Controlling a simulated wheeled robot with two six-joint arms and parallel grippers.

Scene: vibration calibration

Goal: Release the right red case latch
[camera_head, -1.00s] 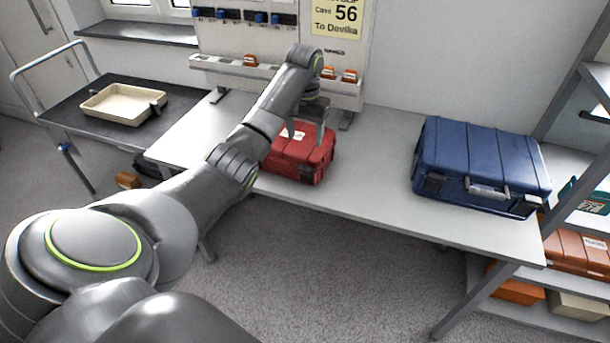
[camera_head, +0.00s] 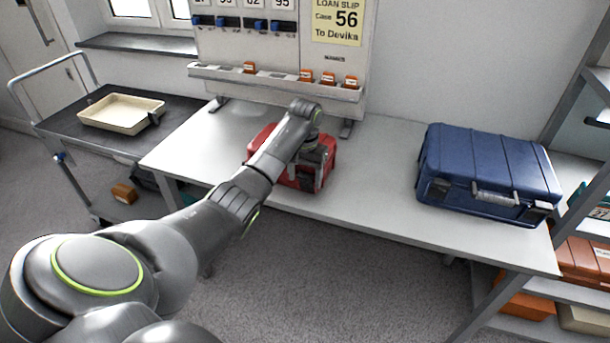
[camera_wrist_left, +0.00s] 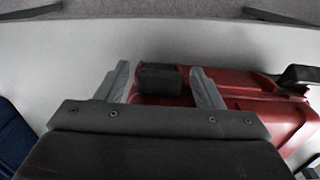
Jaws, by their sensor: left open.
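The red case (camera_head: 262,138) lies on the workbench, partly hidden behind my left arm. In the left wrist view the red case (camera_wrist_left: 245,93) fills the right half. A dark latch block (camera_wrist_left: 160,79) on its side shows between the two fingers of my left gripper (camera_wrist_left: 163,84). The fingers are apart, one on each side of the latch; I cannot tell whether they touch it. In the head view my left gripper (camera_head: 320,177) is at the front right of the case. A dark handle (camera_wrist_left: 297,76) shows at the right of the wrist view. My right gripper is not in view.
A blue case (camera_head: 485,170) stands on the workbench (camera_head: 375,185) to the right, with clear bench between. Behind is a panel with a ledge (camera_head: 275,82) holding small orange items. A cart with a cream tray (camera_head: 120,112) is at left, shelving at right.

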